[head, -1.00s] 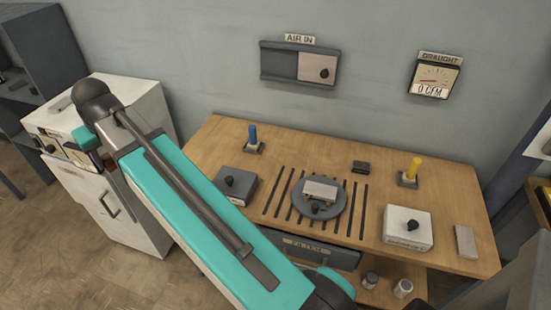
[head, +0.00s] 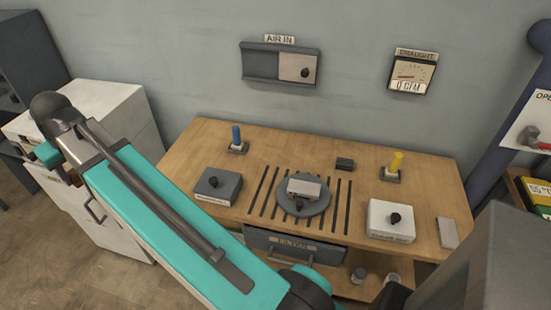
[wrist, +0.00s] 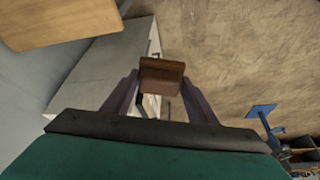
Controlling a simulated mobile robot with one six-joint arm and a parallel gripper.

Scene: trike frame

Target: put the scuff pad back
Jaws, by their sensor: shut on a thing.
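My gripper (wrist: 161,82) is shut on a brown block, which looks like the scuff pad (wrist: 162,72). The pad sits between the two fingertips in the wrist view, with floor and the side of the white cabinet (wrist: 95,65) beyond it. In the head view my teal arm reaches to the left, over the near side of the white cabinet (head: 105,105). My gripper and the pad are mostly hidden behind the arm there.
The wooden bench (head: 300,137) carries a grey knob box (head: 217,187), a round plate with a metal block (head: 303,188), blue (head: 236,135) and yellow (head: 396,162) pegs, and a white knob box (head: 391,221). Open floor (wrist: 240,60) lies beside the cabinet.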

